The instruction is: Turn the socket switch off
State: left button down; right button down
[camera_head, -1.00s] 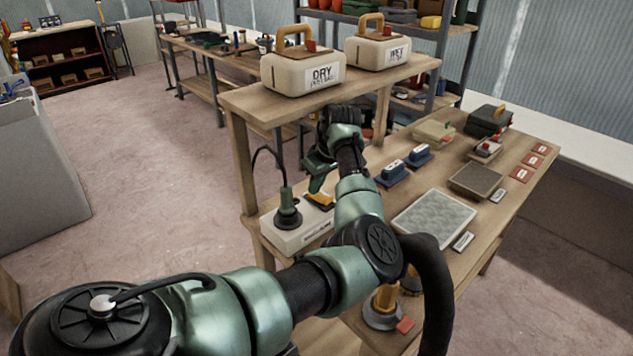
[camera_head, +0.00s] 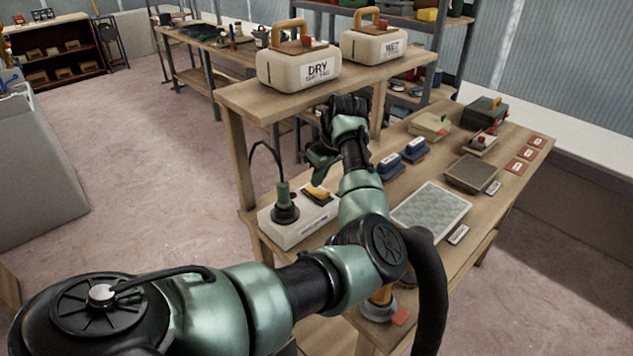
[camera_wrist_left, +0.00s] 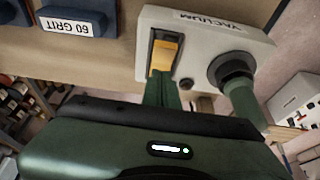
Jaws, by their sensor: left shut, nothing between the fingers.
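The socket is a pale box labelled VACUUM (camera_wrist_left: 200,40) at the near left end of the bench; the head view shows it too (camera_head: 298,232). Its yellow rocker switch (camera_wrist_left: 164,53) sits in a dark frame, and shows in the head view (camera_head: 316,191). A green-grey plug with a black base (camera_head: 284,205) stands in the socket beside the switch. My left gripper (camera_wrist_left: 161,90) is shut and empty, its fingertips at the near end of the rocker in the wrist view; I cannot tell whether they touch. The head view shows this gripper (camera_head: 320,165) above the switch. My right gripper is not in view.
A raised shelf (camera_head: 290,96) with DRY (camera_head: 299,70) and WET (camera_head: 374,44) containers stands behind my left wrist. Blue sanding blocks (camera_head: 396,162), a grey mesh pad (camera_head: 431,212) and a dark pad (camera_head: 470,174) lie on the bench to the right.

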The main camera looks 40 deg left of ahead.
aim_at(324, 193)
pick_arm(q)
jog(key=b+v, duration=0.1)
jog(key=v, duration=0.5)
jog(key=shift+d+r, duration=0.1)
dwell(0.4)
